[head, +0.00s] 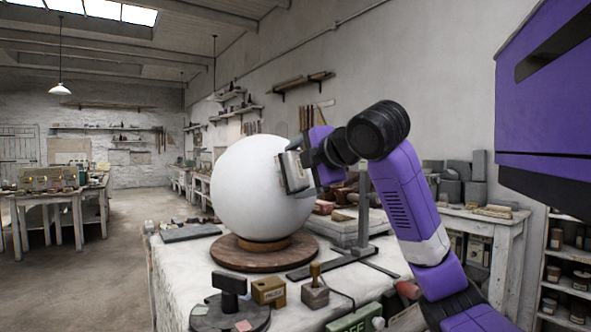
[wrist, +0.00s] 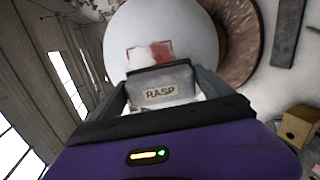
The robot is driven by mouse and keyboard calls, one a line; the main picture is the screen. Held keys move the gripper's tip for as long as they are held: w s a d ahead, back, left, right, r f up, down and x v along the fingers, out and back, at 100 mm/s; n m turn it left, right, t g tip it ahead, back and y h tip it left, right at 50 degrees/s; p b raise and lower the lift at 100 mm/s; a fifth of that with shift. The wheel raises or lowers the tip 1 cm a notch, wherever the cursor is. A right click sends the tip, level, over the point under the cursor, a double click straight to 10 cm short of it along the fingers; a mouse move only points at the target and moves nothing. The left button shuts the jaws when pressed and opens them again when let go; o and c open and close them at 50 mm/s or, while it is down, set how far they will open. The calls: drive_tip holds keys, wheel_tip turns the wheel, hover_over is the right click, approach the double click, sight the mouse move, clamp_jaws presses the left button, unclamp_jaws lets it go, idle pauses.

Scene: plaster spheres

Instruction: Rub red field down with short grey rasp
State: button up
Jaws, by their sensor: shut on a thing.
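A large white plaster sphere (head: 258,187) rests on a round brown wooden base on the bench in the head view. In the wrist view the sphere (wrist: 190,30) fills the top middle. A red field (wrist: 161,50) with a darker outline shows on it, with a whitish patch in its middle part. My gripper (head: 305,172) is shut on a short grey rasp (wrist: 160,85) labelled RASP. In the head view the rasp (head: 291,173) is at the sphere's right side. In the wrist view it is just below the red field and hides its lower part. I cannot tell whether it touches.
The wooden base (head: 240,258) stands on a whitish bench (head: 178,270). A small wooden box (head: 268,291), a handled block (head: 315,292) and a dark stand (head: 230,305) are at the front. A grey metal post (head: 362,205) rises right of the sphere, near my arm.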

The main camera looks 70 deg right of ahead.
drive_tip(key=shift+s, duration=0.15)
drive_tip(key=shift+s+d+n+t+y+p, duration=0.15)
drive_tip(key=shift+s+d+t+y+p, duration=0.1)
drive_tip(key=shift+d+y+p, duration=0.15)
drive_tip(key=shift+s+d+n+t+y+p, duration=0.15)
drive_tip(key=shift+s+d+y+p, duration=0.1)
drive_tip(key=shift+d, duration=0.2)
drive_tip(key=shift+s+d+n+t+y+p, duration=0.2)
drive_tip(key=shift+d+n+y, duration=0.05)
drive_tip(key=shift+d+y, duration=0.15)
drive_tip(key=shift+s+d+n+t+y+p, duration=0.15)
drive_tip(key=shift+d+n+t+y+p, duration=0.1)
drive_tip(key=shift+d, duration=0.15)
drive_tip(key=shift+w+d+f, duration=0.25)
drive_tip(key=shift+w, duration=0.3)
